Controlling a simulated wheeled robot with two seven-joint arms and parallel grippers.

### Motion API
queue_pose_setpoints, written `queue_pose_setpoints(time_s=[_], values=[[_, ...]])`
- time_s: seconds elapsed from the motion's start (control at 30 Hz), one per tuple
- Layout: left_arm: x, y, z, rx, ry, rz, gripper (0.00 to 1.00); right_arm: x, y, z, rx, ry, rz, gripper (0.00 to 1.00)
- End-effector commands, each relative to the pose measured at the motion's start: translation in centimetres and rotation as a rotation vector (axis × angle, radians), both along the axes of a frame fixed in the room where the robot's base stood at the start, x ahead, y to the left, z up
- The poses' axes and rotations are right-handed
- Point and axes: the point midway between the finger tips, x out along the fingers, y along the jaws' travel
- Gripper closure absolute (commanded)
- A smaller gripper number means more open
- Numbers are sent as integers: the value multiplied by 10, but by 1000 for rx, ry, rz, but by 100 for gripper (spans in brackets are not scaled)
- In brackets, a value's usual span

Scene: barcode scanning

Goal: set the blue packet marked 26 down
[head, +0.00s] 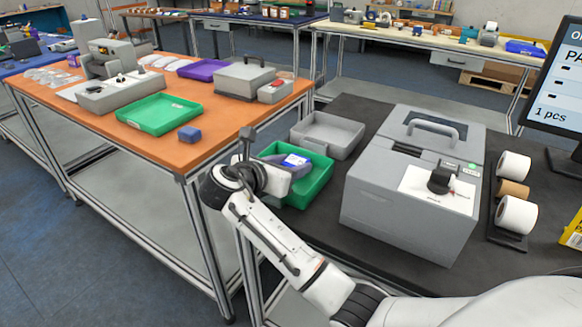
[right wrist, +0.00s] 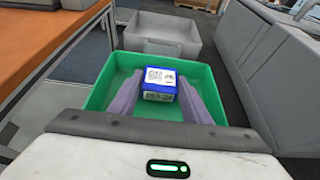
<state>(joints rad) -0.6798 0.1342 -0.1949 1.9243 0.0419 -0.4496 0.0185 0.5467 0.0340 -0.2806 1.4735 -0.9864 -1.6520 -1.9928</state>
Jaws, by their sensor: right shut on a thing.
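The blue packet (head: 296,160) has a white printed label; the number on it is too small to read. It also shows in the right wrist view (right wrist: 159,86). My right gripper (head: 284,172) is shut on it, with one grey finger on each side in the right wrist view (right wrist: 161,98). The packet is over or inside the green tray (head: 318,184) on the dark table; I cannot tell whether it touches the tray floor. The green tray (right wrist: 101,90) surrounds the fingers in the wrist view. My left gripper is not in view.
A grey tray (head: 328,133) stands just behind the green tray. A large grey machine (head: 395,203) stands close on its right, with label rolls (head: 515,214) beyond. The orange table (head: 150,146) at left holds another green tray (head: 158,113) and a small blue box (head: 189,134).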

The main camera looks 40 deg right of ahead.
Motion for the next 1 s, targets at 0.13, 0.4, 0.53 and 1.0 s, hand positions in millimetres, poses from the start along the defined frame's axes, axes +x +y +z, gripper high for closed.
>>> queue_pose_setpoints(time_s=[0.13,0.4,0.53,1.0], values=[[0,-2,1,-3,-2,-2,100,0,0,-1,-1,-4,0,83],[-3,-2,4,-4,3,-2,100,0,0,-4,-1,-2,-1,83],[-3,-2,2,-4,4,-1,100,0,0,-5,0,-2,-1,38],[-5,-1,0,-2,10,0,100,-5,15,5,1,-2,2,38]])
